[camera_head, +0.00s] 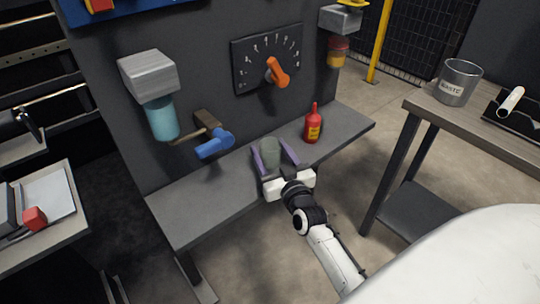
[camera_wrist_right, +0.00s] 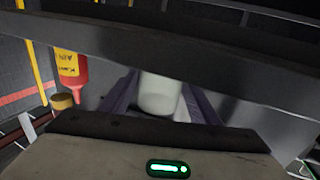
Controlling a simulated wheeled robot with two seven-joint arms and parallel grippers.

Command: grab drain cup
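A small grey-green cup (camera_head: 270,152), which looks like the drain cup, stands on the dark bench shelf (camera_head: 200,207) below the panel. My right gripper (camera_head: 276,156) is at the shelf, its two purple fingers spread on either side of this cup. The fingers look open, with a gap visible beside the cup in the head view. In the right wrist view the pale cup (camera_wrist_right: 160,97) sits between the fingers; whether a finger touches it is unclear. My left gripper is in neither view.
A red bottle (camera_head: 313,125) stands right of the cup. A blue-handled valve (camera_head: 214,144) and a teal cylinder (camera_head: 162,119) are left, above the shelf. An orange-handled dial (camera_head: 277,73) is on the panel. A metal cup marked WASTE (camera_head: 458,82) stands on the right table (camera_head: 475,122).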

